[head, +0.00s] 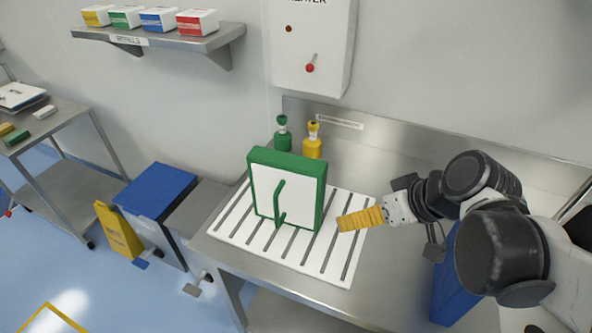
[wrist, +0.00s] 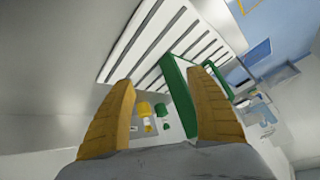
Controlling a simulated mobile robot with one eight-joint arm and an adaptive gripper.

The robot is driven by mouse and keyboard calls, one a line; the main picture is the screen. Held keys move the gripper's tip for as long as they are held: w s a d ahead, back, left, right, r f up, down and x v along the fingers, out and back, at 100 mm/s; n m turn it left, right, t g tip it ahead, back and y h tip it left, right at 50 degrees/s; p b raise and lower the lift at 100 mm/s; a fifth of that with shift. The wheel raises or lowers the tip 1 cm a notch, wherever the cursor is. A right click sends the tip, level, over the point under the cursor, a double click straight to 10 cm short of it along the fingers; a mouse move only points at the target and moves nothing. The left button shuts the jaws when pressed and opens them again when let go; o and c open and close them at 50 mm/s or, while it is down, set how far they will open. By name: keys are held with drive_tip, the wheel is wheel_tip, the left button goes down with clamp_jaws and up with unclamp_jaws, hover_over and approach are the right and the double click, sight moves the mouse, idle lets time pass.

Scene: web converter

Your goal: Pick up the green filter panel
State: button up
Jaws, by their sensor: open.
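The green filter panel (head: 289,194) stands upright on a white slatted rack (head: 345,272) on the steel counter. It has a green frame, a white face and a green handle (head: 280,206) on the front. My gripper (head: 342,222), with yellow ribbed fingers, is just right of the panel, apart from it in the head view. In the wrist view the open gripper (wrist: 164,110) has its two fingers spread, with the panel's green edge (wrist: 178,85) showing beyond and between them. I cannot tell how far the panel lies from the fingertips.
A green bottle (head: 283,137) and a yellow bottle (head: 312,143) stand behind the panel. A white wall box (head: 312,45) hangs above. A blue-lidded bin (head: 157,187) and a yellow floor sign (head: 118,230) are left of the counter. A shelf (head: 160,42) holds several boxes.

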sight(325, 179)
drive_tip(key=w+a+r+n+y+p, duration=0.1)
drive_tip(key=w+a+n+y, duration=0.1)
drive_tip(key=w+a+r+n+y+p, duration=0.1)
drive_tip(key=w+a+n+y, duration=0.1)
drive_tip(key=n, duration=0.1)
drive_tip(key=w+a+r+n+g+y+p, duration=0.1)
drive_tip(key=w+a+n+y, duration=0.1)
drive_tip(key=shift+r+y, duration=0.2)
drive_tip(key=shift+y, duration=0.1)
drive_tip(key=shift+w+a+r+n+y, duration=0.15)
drive_tip(key=shift+n+y, duration=0.1)
drive_tip(key=shift+n, duration=0.25)
drive_tip(key=shift+w+a+r+n+y, duration=0.1)
drive_tip(key=shift+n+y, duration=0.15)
drive_tip(key=shift+n, duration=0.25)
drive_tip(key=b+x, duration=0.1)
drive_tip(key=x, duration=0.4)
drive_tip(key=shift+a+f, duration=0.1)
drive_tip(key=shift+a, duration=0.1)
drive_tip(key=b+x, duration=0.2)
drive_tip(key=x, duration=0.2)
drive_tip(key=shift+s+a+f, duration=0.1)
drive_tip(key=shift+a+f, duration=0.05)
drive_tip(key=shift+f, duration=0.1)
drive_tip(key=shift+w+a+f, duration=0.1)
drive_tip(key=shift+w+a, duration=0.1)
drive_tip(key=shift+a, duration=0.25)
clamp_jaws()
